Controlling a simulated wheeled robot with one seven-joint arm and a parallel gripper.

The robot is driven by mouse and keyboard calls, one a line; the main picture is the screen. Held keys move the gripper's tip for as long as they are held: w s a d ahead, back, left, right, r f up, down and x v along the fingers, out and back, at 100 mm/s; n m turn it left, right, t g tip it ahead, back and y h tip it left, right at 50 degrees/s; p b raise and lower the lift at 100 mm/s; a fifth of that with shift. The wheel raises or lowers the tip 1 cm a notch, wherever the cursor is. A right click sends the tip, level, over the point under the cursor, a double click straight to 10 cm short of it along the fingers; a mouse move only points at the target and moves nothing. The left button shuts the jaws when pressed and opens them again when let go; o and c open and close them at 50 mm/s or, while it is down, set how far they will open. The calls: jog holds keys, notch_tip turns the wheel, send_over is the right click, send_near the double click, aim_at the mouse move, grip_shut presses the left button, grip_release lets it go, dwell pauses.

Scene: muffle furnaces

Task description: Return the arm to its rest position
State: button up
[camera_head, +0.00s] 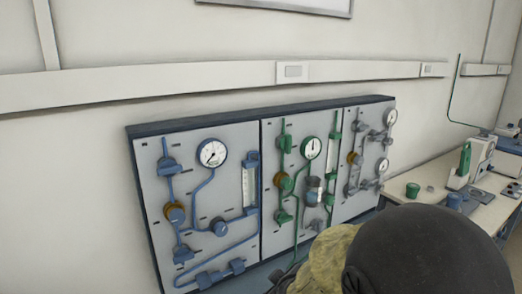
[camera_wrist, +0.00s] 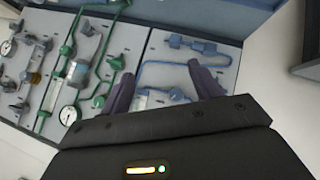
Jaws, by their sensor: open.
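My gripper (camera_wrist: 160,72) shows in the wrist view, its two dark purple fingers spread apart with nothing held between them. Behind the fingers is the panel board with blue pipework (camera_wrist: 180,45), seen turned over. I cannot tell the distance from the fingertips to the board. In the head view, a large dark rounded part of my arm (camera_head: 430,255) fills the lower right. The gripper itself cannot be made out there.
The wall-mounted board has a blue-piped panel (camera_head: 235,205), a green-piped panel (camera_head: 302,232) and a grey-piped panel (camera_head: 347,195), with gauges and valves. A bench (camera_head: 400,203) with a green cup (camera_head: 412,190) and equipment stands to the right. A rail (camera_head: 200,77) crosses the wall above.

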jog(key=s+d+m+g+h+p, duration=0.1)
jog(key=s+d+m+g+p, duration=0.3)
jog(key=s+d+m, duration=0.5)
jog(key=s+d+g, duration=0.1)
jog(key=s+g, duration=0.1)
jog(key=s, duration=0.2)
jog(key=shift+s+d+r+g+h, duration=0.3)
jog(key=shift+s+d+r+h, duration=0.05)
jog(key=shift+r+h, duration=0.05)
dwell(1.0)
